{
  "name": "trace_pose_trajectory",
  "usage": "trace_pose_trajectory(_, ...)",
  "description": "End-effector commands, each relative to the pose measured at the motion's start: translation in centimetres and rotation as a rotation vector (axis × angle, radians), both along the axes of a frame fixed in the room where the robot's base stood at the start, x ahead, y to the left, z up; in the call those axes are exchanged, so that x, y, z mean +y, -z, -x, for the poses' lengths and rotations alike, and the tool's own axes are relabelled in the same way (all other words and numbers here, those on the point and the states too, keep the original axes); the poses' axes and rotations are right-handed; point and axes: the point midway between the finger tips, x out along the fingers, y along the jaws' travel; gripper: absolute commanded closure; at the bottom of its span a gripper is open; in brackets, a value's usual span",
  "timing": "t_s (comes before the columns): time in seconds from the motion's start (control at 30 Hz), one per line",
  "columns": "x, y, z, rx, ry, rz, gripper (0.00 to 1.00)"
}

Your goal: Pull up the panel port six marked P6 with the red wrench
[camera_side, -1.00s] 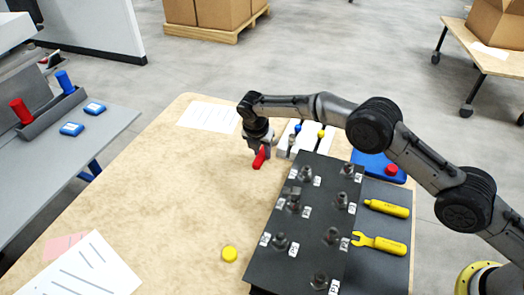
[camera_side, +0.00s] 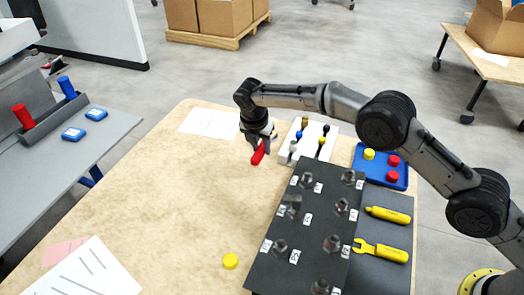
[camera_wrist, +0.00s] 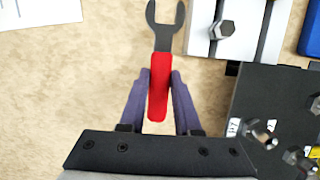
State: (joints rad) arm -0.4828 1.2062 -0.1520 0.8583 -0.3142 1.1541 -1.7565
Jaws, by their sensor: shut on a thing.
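My gripper (camera_side: 257,142) is shut on the red handle of the red wrench (camera_side: 258,154), left of the white rack. In the wrist view my gripper (camera_wrist: 159,80) has its fingers on both sides of the red wrench (camera_wrist: 158,95), whose dark open jaw points away from me. The wrench appears a little above the table. The dark panel (camera_side: 318,207) bears several hex-topped ports with small white labels. It lies right of and nearer than my gripper, apart from the wrench. The labels are too small to read surely, so I cannot tell which is P6.
A white rack (camera_side: 310,152) with coloured-tipped tools and a blue tray (camera_side: 398,183) with yellow and red caps stand behind the panel. Two yellow tools (camera_side: 384,252) lie on a dark mat right of it.

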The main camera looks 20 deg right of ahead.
Motion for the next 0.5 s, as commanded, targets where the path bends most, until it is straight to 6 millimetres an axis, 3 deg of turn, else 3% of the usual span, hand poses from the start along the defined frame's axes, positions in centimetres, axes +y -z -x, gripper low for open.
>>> trace_pose_trajectory(0.37,0.0,-0.4,0.0,-0.001,0.0,-0.001,1.0)
trace_pose_trajectory(0.5,0.1,-2.5,-0.1,-0.004,0.0,-0.002,1.0)
